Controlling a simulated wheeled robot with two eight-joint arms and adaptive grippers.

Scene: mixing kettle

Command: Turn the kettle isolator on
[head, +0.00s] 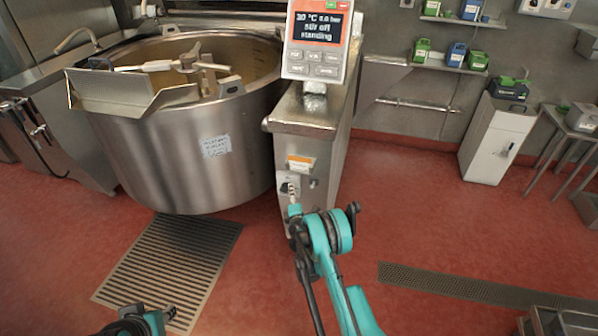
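The kettle isolator (285,187) is a small dark switch plate on the front of the steel control pillar (318,160), under an orange-and-white label. My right gripper (292,190) is right at it, its tip overlapping the switch in the picture. I cannot tell whether they touch, and the gripper partly hides the isolator's handle. The fingers are too small to show open or shut. My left gripper (170,312) is low at the bottom edge, over the floor, away from the pillar; its fingers are unclear. The steel mixing kettle (190,150) stands left of the pillar.
A control display (318,40) on the pillar reads about 20 °C, stir off, standing. A floor grate (170,270) lies before the kettle. A white cabinet (495,140) and shelves with green and blue containers stand at the right. Red floor between is open.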

